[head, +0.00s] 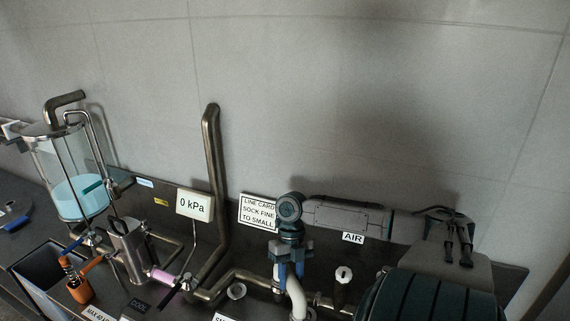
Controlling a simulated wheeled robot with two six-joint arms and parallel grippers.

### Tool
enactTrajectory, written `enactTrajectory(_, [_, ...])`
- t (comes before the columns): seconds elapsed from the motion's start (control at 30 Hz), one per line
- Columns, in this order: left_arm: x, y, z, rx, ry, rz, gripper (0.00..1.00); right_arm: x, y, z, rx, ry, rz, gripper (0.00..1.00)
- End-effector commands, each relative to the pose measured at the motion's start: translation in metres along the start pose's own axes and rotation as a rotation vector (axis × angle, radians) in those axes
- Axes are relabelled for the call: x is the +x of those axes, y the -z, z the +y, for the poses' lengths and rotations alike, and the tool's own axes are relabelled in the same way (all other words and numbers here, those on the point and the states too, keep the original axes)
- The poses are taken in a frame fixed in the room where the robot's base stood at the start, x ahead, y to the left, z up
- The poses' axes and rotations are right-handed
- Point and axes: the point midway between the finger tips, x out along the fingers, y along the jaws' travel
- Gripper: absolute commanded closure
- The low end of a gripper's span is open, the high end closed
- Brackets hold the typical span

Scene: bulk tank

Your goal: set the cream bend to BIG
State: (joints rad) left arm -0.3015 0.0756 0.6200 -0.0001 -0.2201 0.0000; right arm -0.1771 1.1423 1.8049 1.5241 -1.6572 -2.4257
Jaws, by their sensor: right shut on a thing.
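The cream bend (297,299) is a pale curved pipe at the bottom centre of the head view. My right gripper (291,272) comes down over its upper end, with blue fingers on either side, and is shut on it. The bend curves down to the right, and its lower end is cut off or hidden at the bottom edge. A partly cut-off label starting with "SM" (222,317) lies to its left. No label reading BIG is readable. My left gripper is not in view.
A line card (258,211) reads "SOCK FINE TO SMALL". A gauge (194,205) reads 0 kPa. A bent metal pipe (214,160) rises left of the card. A glass vessel with blue liquid (80,198), a metal jug (128,250) and an orange part (80,287) stand at left.

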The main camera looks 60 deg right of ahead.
Motion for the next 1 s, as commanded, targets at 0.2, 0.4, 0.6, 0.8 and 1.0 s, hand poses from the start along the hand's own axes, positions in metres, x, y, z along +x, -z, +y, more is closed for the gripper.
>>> enactTrajectory(0.2, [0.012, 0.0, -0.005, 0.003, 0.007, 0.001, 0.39, -0.001, -0.001, -0.007, -0.088, 0.044, 0.013, 1.0])
enactTrajectory(0.4, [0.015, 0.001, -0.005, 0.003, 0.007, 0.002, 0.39, -0.003, -0.001, -0.01, -0.129, 0.06, 0.022, 1.0])
enactTrajectory(0.6, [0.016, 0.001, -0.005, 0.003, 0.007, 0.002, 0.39, -0.004, -0.001, -0.011, -0.141, 0.064, 0.025, 1.0])
enactTrajectory(0.8, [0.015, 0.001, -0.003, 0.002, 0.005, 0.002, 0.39, -0.004, -0.001, -0.01, -0.141, 0.064, 0.024, 1.0])
enactTrajectory(1.0, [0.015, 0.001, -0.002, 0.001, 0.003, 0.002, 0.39, -0.004, -0.001, -0.01, -0.14, 0.063, 0.025, 0.44])
